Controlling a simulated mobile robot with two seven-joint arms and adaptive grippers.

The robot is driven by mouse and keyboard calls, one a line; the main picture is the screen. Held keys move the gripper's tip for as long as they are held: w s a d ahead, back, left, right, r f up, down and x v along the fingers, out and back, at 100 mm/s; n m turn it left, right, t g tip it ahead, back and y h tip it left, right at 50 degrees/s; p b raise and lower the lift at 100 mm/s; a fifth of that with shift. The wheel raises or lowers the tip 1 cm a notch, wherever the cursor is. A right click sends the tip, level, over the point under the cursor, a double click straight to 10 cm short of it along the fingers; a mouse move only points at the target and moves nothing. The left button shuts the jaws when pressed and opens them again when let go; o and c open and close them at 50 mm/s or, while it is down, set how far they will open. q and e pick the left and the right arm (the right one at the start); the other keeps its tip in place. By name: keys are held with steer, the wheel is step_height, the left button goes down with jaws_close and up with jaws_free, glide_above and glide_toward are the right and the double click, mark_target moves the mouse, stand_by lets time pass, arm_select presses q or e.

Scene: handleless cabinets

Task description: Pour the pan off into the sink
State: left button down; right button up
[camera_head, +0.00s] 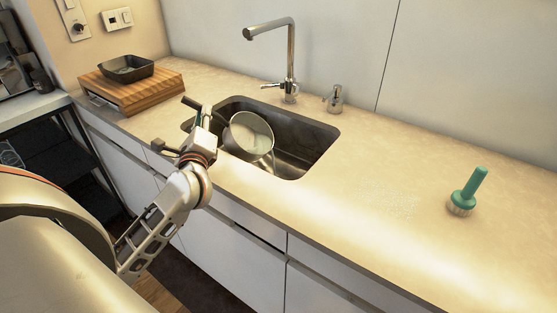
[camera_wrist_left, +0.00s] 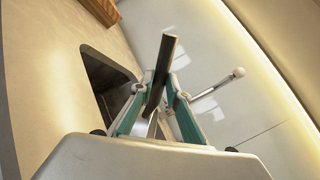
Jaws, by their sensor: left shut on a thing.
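The pan (camera_head: 248,134) is grey and round, and it hangs tilted over the sink (camera_head: 312,160), its opening turned up and to the right. Pale liquid shows inside it, and a thin pale streak hangs from its lower right rim into the basin. My left gripper (camera_head: 203,119) is at the left edge of the sink, shut on the pan's dark handle. In the left wrist view the handle (camera_wrist_left: 164,65) stands between the teal-lined fingers of the same gripper (camera_wrist_left: 160,90). The pan's body is hidden there. My right gripper is in neither view.
The faucet (camera_head: 290,55) rises behind the sink, with a soap dispenser (camera_head: 335,98) to its right. A wooden board (camera_head: 135,95) bears a black dish (camera_head: 126,68) at the left. A green brush (camera_head: 469,190) stands at the right. The counter between sink and brush is clear.

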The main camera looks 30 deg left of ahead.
arm_select(q)
steer(key=shift+d+r+m+t, duration=0.4)
steer(key=shift+d+r+m, duration=0.2)
steer(key=shift+d+r, duration=0.3)
steer(key=shift+w+d+r, duration=0.1)
steer(key=shift+d+r, duration=0.05)
steer(key=shift+d, duration=0.1)
steer(key=shift+w+d+r+m+t, duration=0.1)
steer(key=shift+d+r+m+t, duration=0.2)
steer(key=shift+d+r+m, duration=0.3)
steer(key=shift+d+r+m+t, duration=0.3)
steer(key=shift+d+r+m, duration=0.1)
steer(key=shift+d+m, duration=0.3)
stand_by(0.7)
steer(key=shift+w+d+r+m+t+h+p, duration=0.1)
steer(key=shift+d+r+m+t, duration=0.1)
steer(key=shift+d+m, duration=0.25)
steer(key=shift+d+r+m+t+h+p, duration=0.1)
steer(key=shift+d+r+m+t, duration=0.15)
steer(key=shift+d, duration=0.25)
steer(key=shift+w+d+r+m+t+h+p, duration=0.1)
steer(key=shift+d+r+m+t, duration=0.15)
steer(key=shift+d, duration=0.25)
